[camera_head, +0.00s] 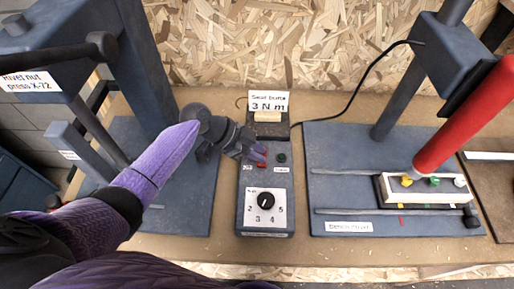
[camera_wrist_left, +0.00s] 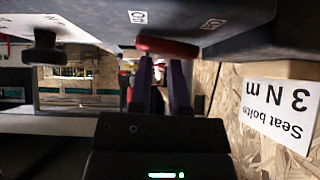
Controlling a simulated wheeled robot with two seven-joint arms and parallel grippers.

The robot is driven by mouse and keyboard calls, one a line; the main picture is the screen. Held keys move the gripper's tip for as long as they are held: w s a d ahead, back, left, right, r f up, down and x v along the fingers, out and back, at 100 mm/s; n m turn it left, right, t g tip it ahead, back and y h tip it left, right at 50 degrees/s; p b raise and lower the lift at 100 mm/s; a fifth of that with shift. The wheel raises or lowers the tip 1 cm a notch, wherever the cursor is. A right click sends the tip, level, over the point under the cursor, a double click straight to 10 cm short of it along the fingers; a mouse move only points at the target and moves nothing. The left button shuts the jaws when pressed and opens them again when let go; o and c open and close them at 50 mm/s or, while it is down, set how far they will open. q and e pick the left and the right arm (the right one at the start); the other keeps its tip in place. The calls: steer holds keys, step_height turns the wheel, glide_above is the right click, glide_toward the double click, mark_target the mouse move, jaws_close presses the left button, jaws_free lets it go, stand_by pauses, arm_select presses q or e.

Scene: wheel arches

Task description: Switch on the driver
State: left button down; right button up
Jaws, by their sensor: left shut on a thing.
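The grey control box (camera_head: 265,222) stands in the middle of the bench. It has a white dial plate with a black knob (camera_head: 266,200), numbered 2 to 5, its pointer not clear to read. A red switch (camera_wrist_left: 167,47) is near the box's top left, by a small label. My left gripper (camera_head: 259,153) reaches in from the left over it, and its fingers (camera_wrist_left: 161,70) are shut on the switch, partly hiding it. The driver, a thick red cylinder (camera_head: 465,115), stands tilted over a white block on the right. My right gripper is not in view.
A card reading "Seat bolts 3 N m" (camera_head: 268,102) stands behind the box. A rivet nut press (camera_head: 50,60) rises at the left. A blue-grey plate (camera_head: 330,150) with rails holds the white block (camera_head: 450,194) with coloured pieces. A black cable (camera_head: 355,95) runs behind.

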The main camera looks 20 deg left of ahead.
arm_select(q)
steer(key=p+v, duration=0.1)
steer(key=v, duration=0.9)
